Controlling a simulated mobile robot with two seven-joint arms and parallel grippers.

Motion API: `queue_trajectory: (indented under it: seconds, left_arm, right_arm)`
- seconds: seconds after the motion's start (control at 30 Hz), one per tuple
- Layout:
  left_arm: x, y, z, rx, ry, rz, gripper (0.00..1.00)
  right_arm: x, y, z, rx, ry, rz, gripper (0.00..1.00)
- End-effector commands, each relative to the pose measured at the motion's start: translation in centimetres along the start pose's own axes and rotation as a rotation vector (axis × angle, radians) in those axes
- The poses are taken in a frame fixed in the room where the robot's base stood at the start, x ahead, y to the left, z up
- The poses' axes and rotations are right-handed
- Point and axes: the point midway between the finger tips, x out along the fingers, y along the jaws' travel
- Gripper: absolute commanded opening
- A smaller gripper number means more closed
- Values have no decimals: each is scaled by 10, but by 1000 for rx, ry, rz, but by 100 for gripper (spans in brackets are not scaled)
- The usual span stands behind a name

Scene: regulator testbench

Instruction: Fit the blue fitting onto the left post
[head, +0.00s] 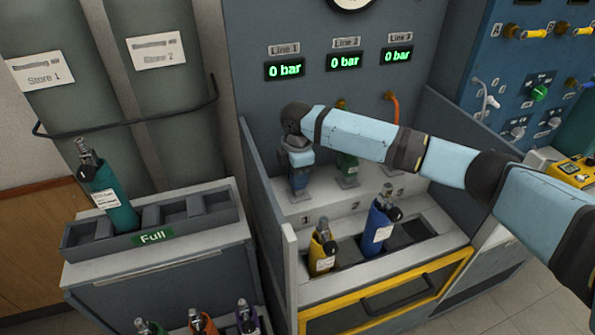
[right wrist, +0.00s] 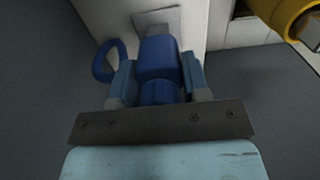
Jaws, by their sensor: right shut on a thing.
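My right gripper (head: 299,160) comes in from the right and points down at the left post position above the label 1. It is shut on the blue fitting (head: 301,179), which shows just below the fingers. In the right wrist view the blue fitting (right wrist: 158,58) is between the two light-blue fingers, with a blue ring (right wrist: 106,61) at its left side. A grey base plate (right wrist: 178,17) lies beyond it on the pale ledge. The left post itself is hidden by the fitting and gripper, so I cannot tell how far the fitting sits on it. My left gripper is not in view.
A green fitting (head: 347,166) stands at the middle position, close right of my gripper. Yellow (head: 322,252) and blue (head: 380,226) cylinders stand in the bench rack in front. A side wall (head: 262,185) bounds the left. A teal cylinder (head: 111,202) stands in the "Full" rack.

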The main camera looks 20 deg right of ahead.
Motion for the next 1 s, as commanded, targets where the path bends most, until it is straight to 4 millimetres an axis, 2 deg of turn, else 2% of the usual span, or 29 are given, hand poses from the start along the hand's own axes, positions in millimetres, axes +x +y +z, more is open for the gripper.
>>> queue_trajectory:
  seconds: [0.17,0.2,0.3,0.67,0.77,1.0]
  left_arm:
    - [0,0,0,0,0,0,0]
    - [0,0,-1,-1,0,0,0]
    - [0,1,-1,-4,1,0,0]
    - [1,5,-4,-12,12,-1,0]
    - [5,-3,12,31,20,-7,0]
    - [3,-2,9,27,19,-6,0]
  right_arm:
    - [2,0,0,0,0,1,10]
    - [2,0,0,0,0,1,49]
    - [2,0,0,0,0,1,72]
    - [3,0,0,0,-1,0,72]
    - [0,0,0,0,0,1,72]
    - [-56,0,0,-1,0,4,72]
